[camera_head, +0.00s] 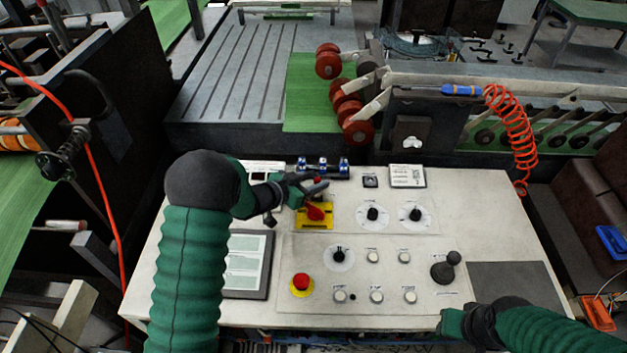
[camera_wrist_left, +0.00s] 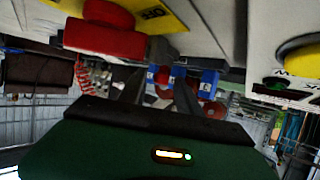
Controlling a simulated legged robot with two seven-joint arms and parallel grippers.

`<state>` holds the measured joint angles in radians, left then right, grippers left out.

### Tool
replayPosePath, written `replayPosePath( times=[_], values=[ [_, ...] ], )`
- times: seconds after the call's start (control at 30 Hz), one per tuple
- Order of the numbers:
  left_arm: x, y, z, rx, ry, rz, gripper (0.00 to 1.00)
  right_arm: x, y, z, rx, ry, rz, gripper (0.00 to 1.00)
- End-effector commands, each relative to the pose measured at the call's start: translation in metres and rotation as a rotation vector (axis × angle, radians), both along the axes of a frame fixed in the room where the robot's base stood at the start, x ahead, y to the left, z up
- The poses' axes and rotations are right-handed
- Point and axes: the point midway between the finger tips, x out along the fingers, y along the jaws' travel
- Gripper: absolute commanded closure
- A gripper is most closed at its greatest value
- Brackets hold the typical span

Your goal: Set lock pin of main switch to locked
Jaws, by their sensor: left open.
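The main switch, a red rotary knob (camera_head: 316,212) on a yellow plate (camera_head: 303,224), sits on the upper part of the pale control panel. My left gripper (camera_head: 316,188) is open just behind and above the knob, with its fingers pointing right. The wrist view shows the red knob (camera_wrist_left: 105,38) and the yellow plate (camera_wrist_left: 168,20) close by at the upper left, apart from the dark fingers (camera_wrist_left: 155,90). I cannot make out the lock pin clearly. My right gripper (camera_head: 455,322) is at the panel's front edge; its fingers are too unclear to judge.
Blue clamps (camera_head: 323,166) stand at the panel's back edge. Black dials (camera_head: 373,214), a red emergency button (camera_head: 301,282), push buttons and a joystick (camera_head: 444,270) lie in front and to the right. A framed screen (camera_head: 247,262) is beside my left forearm.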

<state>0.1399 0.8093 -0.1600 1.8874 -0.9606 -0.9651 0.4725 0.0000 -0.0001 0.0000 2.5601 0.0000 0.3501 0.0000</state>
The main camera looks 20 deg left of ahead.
Motion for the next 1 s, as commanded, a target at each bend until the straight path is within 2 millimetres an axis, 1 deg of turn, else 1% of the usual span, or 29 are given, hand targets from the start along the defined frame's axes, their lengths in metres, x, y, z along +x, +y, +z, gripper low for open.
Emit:
replayPosePath(
  times=[0.03, 0.07, 0.3, 0.37, 1.0],
  values=[
    [-0.0002, 0.0007, 0.0000, 0.000, 0.000, 0.000, 0.59, 0.0000, -0.0001, -0.0001, 0.000, 0.000, 0.000, 0.67],
    [-0.0004, 0.0011, 0.0000, -0.001, 0.000, 0.000, 0.62, 0.0000, -0.0001, -0.0001, 0.000, 0.000, 0.000, 0.67],
    [-0.0008, 0.0016, 0.0003, 0.000, -0.001, 0.000, 0.93, 0.0000, 0.0000, -0.0001, 0.000, 0.000, 0.000, 0.67],
    [-0.0007, 0.0018, 0.0003, 0.000, -0.001, 0.000, 1.00, 0.0000, 0.0000, -0.0001, 0.000, 0.000, 0.000, 0.67],
    [-0.0010, 0.0041, -0.0002, 0.002, 0.001, 0.005, 1.00, 0.0000, 0.0000, 0.0000, 0.000, 0.000, 0.000, 0.67]
  ],
)
